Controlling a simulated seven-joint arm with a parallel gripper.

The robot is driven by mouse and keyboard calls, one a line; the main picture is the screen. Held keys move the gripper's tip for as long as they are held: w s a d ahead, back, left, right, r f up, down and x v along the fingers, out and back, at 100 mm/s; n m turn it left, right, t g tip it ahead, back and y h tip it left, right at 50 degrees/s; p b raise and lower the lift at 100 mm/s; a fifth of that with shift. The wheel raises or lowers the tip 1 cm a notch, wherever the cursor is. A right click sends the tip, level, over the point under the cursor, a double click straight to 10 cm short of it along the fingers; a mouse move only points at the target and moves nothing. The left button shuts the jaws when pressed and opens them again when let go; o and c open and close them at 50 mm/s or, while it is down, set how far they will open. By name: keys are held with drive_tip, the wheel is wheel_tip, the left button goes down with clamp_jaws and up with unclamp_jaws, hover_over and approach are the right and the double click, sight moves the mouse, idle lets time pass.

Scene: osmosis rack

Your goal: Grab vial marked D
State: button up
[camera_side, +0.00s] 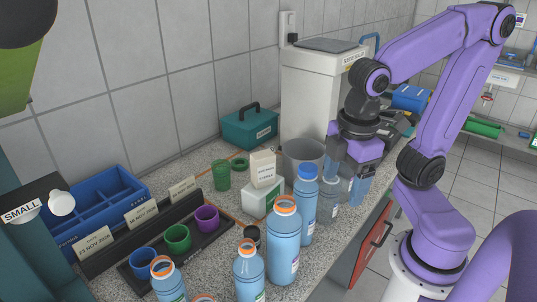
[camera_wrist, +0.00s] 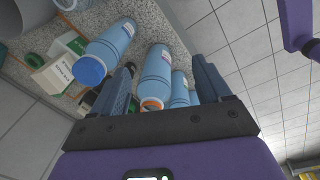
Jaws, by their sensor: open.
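I cannot read a letter D on any container, so I cannot tell which one is the vial marked D. Several blue bottles stand on the counter: one with a blue cap (camera_side: 304,212), a tall one with an orange rim (camera_side: 283,248), and shorter orange-rimmed ones (camera_side: 249,274) (camera_side: 170,285) in front. The wrist view shows the blue-capped bottle (camera_wrist: 110,45), an orange-rimmed bottle (camera_wrist: 156,72) and another bottle (camera_wrist: 179,88) behind it. My gripper (camera_side: 345,182) is open above the counter's right side, behind the blue-capped bottle. In the wrist view my gripper's fingers (camera_wrist: 162,68) are apart, with nothing clearly held.
A black rack (camera_side: 205,242) holds blue, green and purple cups and dated cards. A blue divided tray (camera_side: 85,212), teal box (camera_side: 250,130), grey bin (camera_side: 302,160) and white-green box (camera_side: 263,198) stand behind. The counter edge is at right, with floor beyond.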

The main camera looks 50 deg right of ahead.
drive_tip(key=w+d+t+h, duration=0.2)
drive_tip(key=w+h, duration=0.1)
drive_tip(key=w, duration=1.2)
drive_tip(key=n+h, duration=0.5)
drive_tip(key=h, duration=0.4)
hover_over(266, 148)
drive_tip(key=s+a, duration=0.1)
drive_tip(key=shift+t, duration=0.3)
drive_tip(key=f, duration=2.1)
drive_tip(key=shift+s+a+f, duration=0.15)
drive_tip(key=shift+a, duration=0.05)
drive_tip(key=x, duration=0.4)
drive_tip(key=shift+f, duration=0.4)
drive_tip(key=shift+d+f, duration=0.25)
drive_tip(key=shift+d, duration=0.2)
